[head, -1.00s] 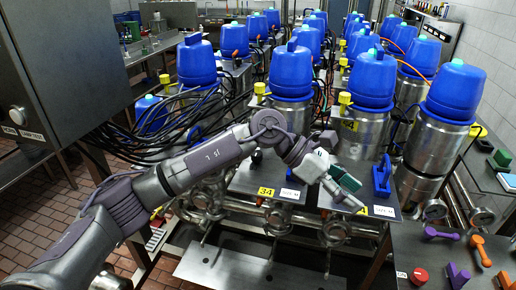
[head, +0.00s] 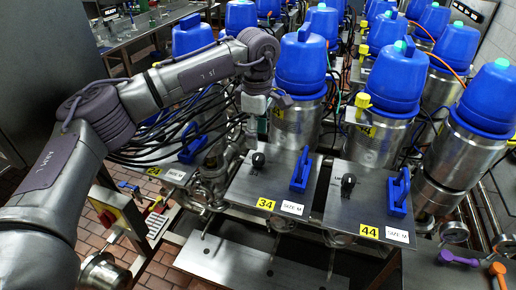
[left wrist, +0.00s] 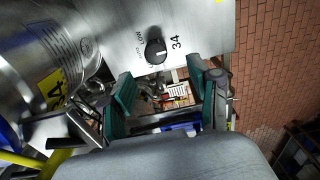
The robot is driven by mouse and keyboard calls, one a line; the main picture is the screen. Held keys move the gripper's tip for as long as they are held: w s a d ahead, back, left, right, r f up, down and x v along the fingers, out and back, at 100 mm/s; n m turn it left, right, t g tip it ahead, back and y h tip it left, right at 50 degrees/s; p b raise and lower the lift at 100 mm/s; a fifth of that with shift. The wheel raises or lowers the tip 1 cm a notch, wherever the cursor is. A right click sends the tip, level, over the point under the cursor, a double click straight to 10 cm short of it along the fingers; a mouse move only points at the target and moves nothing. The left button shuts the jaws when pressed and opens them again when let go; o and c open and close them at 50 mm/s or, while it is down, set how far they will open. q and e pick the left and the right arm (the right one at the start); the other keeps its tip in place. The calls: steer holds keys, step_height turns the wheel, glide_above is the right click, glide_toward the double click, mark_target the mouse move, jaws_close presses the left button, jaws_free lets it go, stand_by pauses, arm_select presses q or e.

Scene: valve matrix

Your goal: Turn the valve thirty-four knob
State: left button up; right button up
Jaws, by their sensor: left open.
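The valve thirty-four knob is a small black round knob (head: 258,160) on a steel plate (head: 255,187) with a yellow 34 label in the head view. In the left wrist view the same knob (left wrist: 156,51) sits beside the printed number 34, above the gap between my fingers. My left gripper (left wrist: 160,85) is open, its two green-padded fingers apart with nothing between them. In the head view it hangs below the wrist, just above and behind the knob, apart from it; its fingertips are mostly hidden there. My right gripper is not in view.
A blue handle (head: 301,170) stands on the same plate, right of the knob. To the right is plate 44 with its own black knob (head: 348,186) and blue handle (head: 398,192). Blue-capped steel valves (head: 302,68) rise close behind. Black cables lie to the left.

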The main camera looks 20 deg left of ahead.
mark_target(258, 156)
arm_select(q)
steer(key=f, duration=0.2)
steer(key=f+p, duration=0.1)
steer(key=f, duration=0.1)
steer(key=shift+w, duration=0.4)
step_height(258, 156, down, 2)
steer(key=shift+f+p, duration=0.2)
steer(key=shift+p, duration=0.5)
steer(key=shift+f, duration=0.35)
steer(key=shift+s+f, duration=0.1)
steer(key=shift+f, duration=0.3)
steer(key=shift+c, duration=0.7)
steer(key=c, duration=0.8)
steer(key=shift+c, duration=1.1)
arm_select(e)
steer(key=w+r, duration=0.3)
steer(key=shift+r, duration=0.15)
